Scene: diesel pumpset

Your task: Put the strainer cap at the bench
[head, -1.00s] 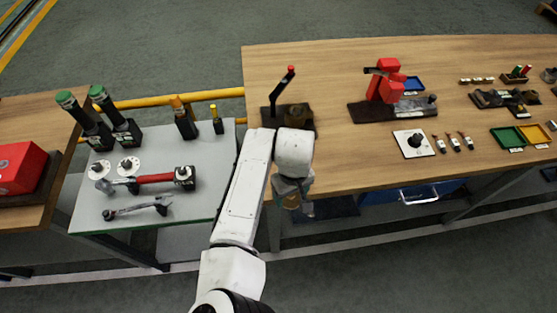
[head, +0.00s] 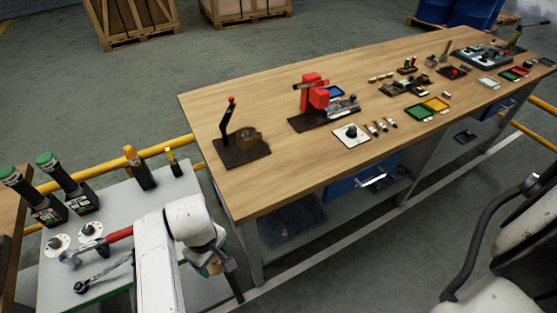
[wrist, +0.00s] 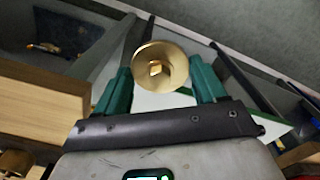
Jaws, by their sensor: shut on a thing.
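The strainer cap (wrist: 160,68) is a round brass disc with a small square boss in its middle. My gripper (wrist: 161,86) is shut on it, with a green finger pad at each side of the disc. In the head view my gripper (head: 222,268) hangs low in front of the bench's near left corner, beside the grey table. The cap is mostly hidden there. The bench (head: 290,165) has a long wooden top.
The grey table (head: 120,200) at the left carries green-capped bottles (head: 65,180), a red-handled tool and a wrench. A red device (head: 315,95), a white plate (head: 351,134) and small trays stand on the bench. A dark-armed chair-like object (head: 500,240) is at the lower right.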

